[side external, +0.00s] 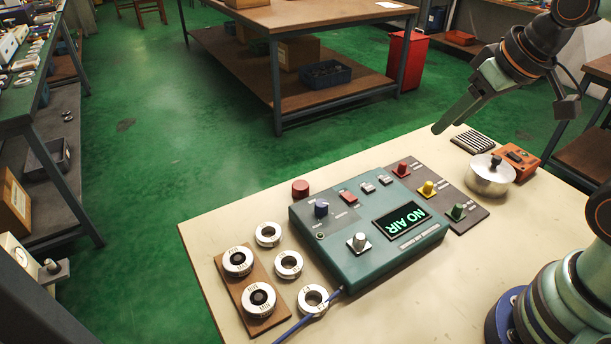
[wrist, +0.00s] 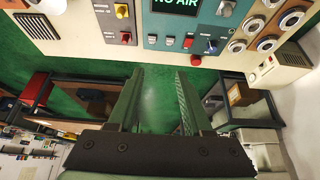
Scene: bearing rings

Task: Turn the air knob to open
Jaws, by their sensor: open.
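The teal control box (side external: 375,262) lies on the table, and its lit display (side external: 401,221) reads NO AIR. A blue knob (side external: 321,208) stands upright at its far left and a silver knob (side external: 358,241) near its front edge. The labels are too small to read, so I cannot tell which is the air knob. The blue knob also shows in the wrist view (wrist: 211,46), beyond my fingertips, and so does the silver knob (wrist: 224,9). My gripper (side external: 440,128) is raised beyond the table's far edge, apart from the box. In the wrist view my gripper (wrist: 159,72) is open and empty.
A grey plate with red (side external: 402,168), yellow (side external: 427,188) and green (side external: 456,211) knobs adjoins the box. A red button (side external: 300,188) and several bearing rings (side external: 288,264) stand left. A silver lidded pot (side external: 490,176) and an orange box (side external: 520,162) stand right.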

